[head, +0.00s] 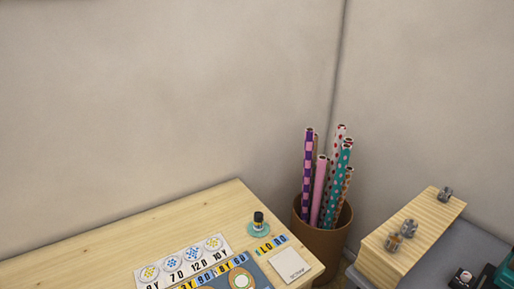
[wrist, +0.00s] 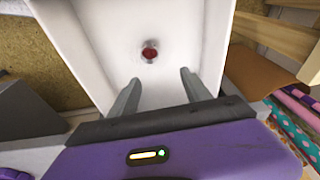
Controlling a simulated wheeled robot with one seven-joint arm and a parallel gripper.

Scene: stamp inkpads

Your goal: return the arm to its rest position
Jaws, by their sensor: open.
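My gripper (wrist: 160,75) shows in the wrist view with its two grey fingers spread apart and nothing between them. Past the fingertips is a white tray-like surface (wrist: 185,30) with raised sides. A small dark red round thing (wrist: 149,50) lies on it, apart from the fingers as far as I can tell. My gripper is not visible in the head view.
The head view shows a wooden table (head: 110,240) with printed cards, a blue mat and a small dark bottle (head: 258,219) on a green disc. A brown bin (head: 330,236) of patterned rolls stands beside it. A wooden block (head: 420,228) with metal pieces is at right.

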